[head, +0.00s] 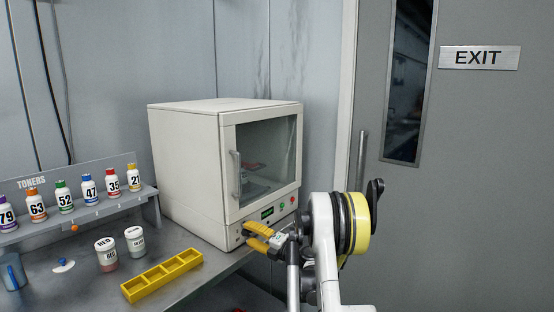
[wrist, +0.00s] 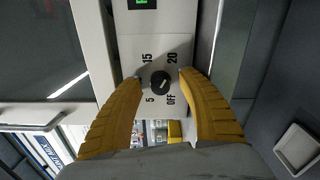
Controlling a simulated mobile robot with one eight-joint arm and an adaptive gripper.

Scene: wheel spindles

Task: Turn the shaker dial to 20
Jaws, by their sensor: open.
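The shaker is a white cabinet (head: 185,165) with a glass door and a control strip along its lower front. In the wrist view its small black dial (wrist: 159,82) has 5, 15, 20 and OFF printed around it. A light mark shows on the knob, but I cannot tell surely which label it points to. My gripper (wrist: 157,80) is open, with one yellow finger on each side of the dial; contact is not clear. In the head view my gripper (head: 250,234) is at the lower front of the shaker, and the dial is not clearly visible there.
A green display (head: 267,212) and small buttons sit on the shaker's front. A yellow divided tray (head: 162,276), two white jars (head: 106,253) and a toner rack (head: 110,213) with several bottles stand left on the bench. A grey exit door (head: 480,170) is at the right.

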